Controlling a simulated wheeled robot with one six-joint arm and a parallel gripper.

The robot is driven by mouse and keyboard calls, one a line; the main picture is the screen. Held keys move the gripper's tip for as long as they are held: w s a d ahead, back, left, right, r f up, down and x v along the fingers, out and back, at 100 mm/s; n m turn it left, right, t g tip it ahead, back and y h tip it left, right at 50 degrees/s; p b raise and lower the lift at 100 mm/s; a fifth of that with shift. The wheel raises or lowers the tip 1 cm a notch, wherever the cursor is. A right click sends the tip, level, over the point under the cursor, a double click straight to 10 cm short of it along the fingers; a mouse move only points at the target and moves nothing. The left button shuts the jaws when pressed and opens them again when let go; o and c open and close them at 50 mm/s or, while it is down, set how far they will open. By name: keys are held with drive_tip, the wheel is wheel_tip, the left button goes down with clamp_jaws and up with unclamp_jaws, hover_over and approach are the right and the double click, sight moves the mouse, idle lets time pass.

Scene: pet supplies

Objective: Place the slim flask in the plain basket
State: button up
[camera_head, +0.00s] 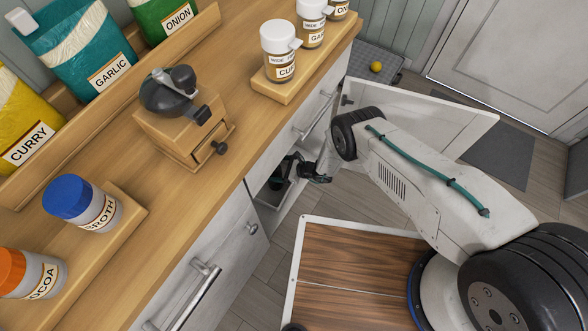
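My gripper (298,170) reaches into the open lower cabinet below the wooden counter. It is small and dark in this view, and I cannot tell whether its fingers are open or shut, or whether they hold anything. A dark, partly hidden shape (277,182) is just left of the gripper, low inside the cabinet opening. It is too small and shaded to identify. I cannot make out a slim flask or a plain basket for certain.
The wooden counter (205,190) carries a grinder (178,120), labelled jars, including a blue-lidded one (82,202), and spice bags. A white-edged cabinet door (425,112) stands open behind my arm. Drawer handles (190,297) stick out below the counter. A yellow ball (376,66) lies beyond.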

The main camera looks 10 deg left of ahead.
drive_tip(key=v, duration=1)
drive_tip(key=shift+d, duration=0.15)
